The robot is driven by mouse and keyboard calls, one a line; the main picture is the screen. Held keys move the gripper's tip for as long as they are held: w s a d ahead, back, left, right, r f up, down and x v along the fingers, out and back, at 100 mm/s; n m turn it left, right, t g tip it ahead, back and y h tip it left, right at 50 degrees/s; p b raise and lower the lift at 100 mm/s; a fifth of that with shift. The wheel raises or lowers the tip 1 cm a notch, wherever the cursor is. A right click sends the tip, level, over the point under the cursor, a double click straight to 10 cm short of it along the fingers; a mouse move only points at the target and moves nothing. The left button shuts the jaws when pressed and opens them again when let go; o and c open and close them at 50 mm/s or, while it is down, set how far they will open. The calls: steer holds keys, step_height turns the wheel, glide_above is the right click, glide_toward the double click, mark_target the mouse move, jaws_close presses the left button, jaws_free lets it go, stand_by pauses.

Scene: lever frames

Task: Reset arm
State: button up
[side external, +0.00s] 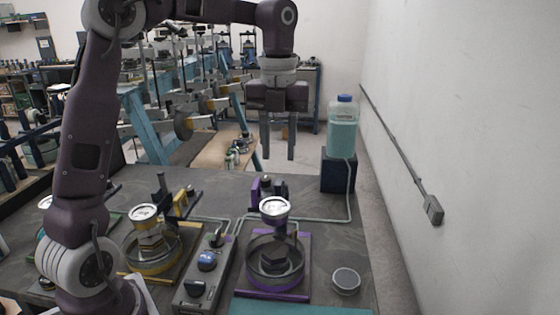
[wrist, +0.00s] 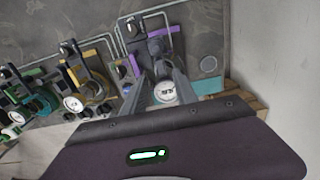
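My gripper (side external: 278,148) hangs pointing down above the far part of the table in the side view. Its two fingers are apart, with nothing visible between them. In the wrist view my gripper (wrist: 160,80) has its fingers spread on either side of a white dial that lies below. The purple station (side external: 275,262), with a dial gauge (side external: 274,207) over a round dish, stands on the table below and nearer the camera than my gripper. The yellow station (side external: 152,250) stands to its left with its own dial gauge (side external: 144,213).
A jug of teal liquid (side external: 342,135) stands on a dark block (side external: 338,172) at the right. A small round dish (side external: 346,281) lies at front right. A grey wall (side external: 460,110) bounds the right side.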

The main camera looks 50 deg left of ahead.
steer(key=s+d+f+n+t, duration=0.1)
steer(key=s+d+n+t, duration=0.1)
steer(key=s+n, duration=0.9)
steer(key=s+d+f+n+t, duration=0.1)
steer(key=s+d+n+t, duration=0.2)
steer(key=s+n, duration=0.8)
steer(key=d+n, duration=0.1)
steer(key=n, duration=0.4)
steer(key=shift+s+d+f+t, duration=0.2)
steer(key=shift+s+d+t, duration=0.1)
steer(key=shift+s, duration=0.1)
